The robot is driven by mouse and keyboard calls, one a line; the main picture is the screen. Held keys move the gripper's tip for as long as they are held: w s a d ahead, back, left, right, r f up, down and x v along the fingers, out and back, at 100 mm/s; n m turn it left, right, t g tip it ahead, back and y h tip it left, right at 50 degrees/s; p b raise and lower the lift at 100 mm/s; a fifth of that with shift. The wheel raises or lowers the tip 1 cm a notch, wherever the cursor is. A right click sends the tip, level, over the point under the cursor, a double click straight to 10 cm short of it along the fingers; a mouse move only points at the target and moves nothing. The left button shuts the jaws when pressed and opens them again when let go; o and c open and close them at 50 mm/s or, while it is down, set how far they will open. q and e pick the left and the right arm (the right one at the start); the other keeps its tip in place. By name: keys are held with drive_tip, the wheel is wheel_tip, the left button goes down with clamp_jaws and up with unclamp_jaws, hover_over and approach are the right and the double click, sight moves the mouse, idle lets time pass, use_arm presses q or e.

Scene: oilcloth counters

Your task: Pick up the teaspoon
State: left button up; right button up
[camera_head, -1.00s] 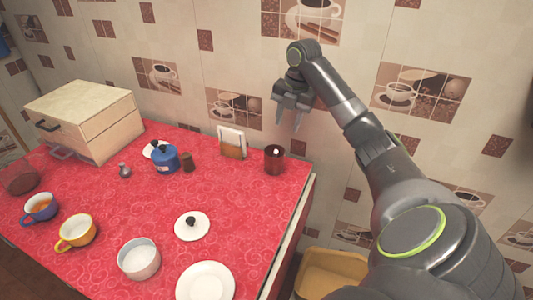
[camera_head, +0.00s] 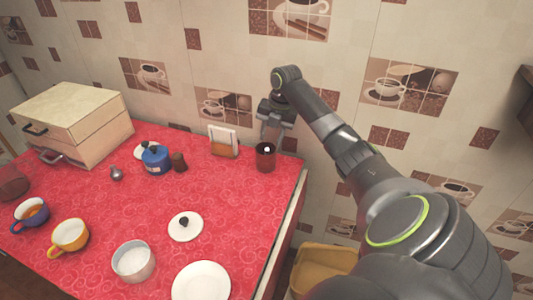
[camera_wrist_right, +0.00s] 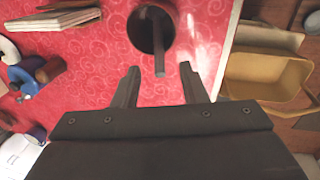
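A dark red cup (camera_head: 265,160) stands near the back right corner of the counter. In the right wrist view a thin grey-brown handle (camera_wrist_right: 159,55) sticks up out of this cup (camera_wrist_right: 137,40); it looks like the teaspoon, but its lower end is hidden inside the cup. My right gripper (camera_head: 273,133) is above and just behind the cup. In the right wrist view its two fingers (camera_wrist_right: 160,84) are apart and empty, with the handle's tip between and slightly ahead of them. My left gripper is not in view.
A napkin holder (camera_head: 223,142), a brown shaker (camera_head: 180,162) and a blue pot (camera_head: 155,160) stand left of the cup. A lid (camera_head: 185,227), white bowl (camera_head: 133,262) and plate (camera_head: 201,284) lie in front. A yellow bin (camera_head: 322,269) is beyond the counter's right edge.

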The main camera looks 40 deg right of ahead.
sight(268, 148)
drive_tip(key=f, duration=0.3)
drive_tip(key=a+f+p, duration=0.1)
drive_tip(key=f, duration=0.1)
drive_tip(key=shift+w, duration=0.3)
drive_tip(key=shift+c, duration=0.3)
clamp_jaws()
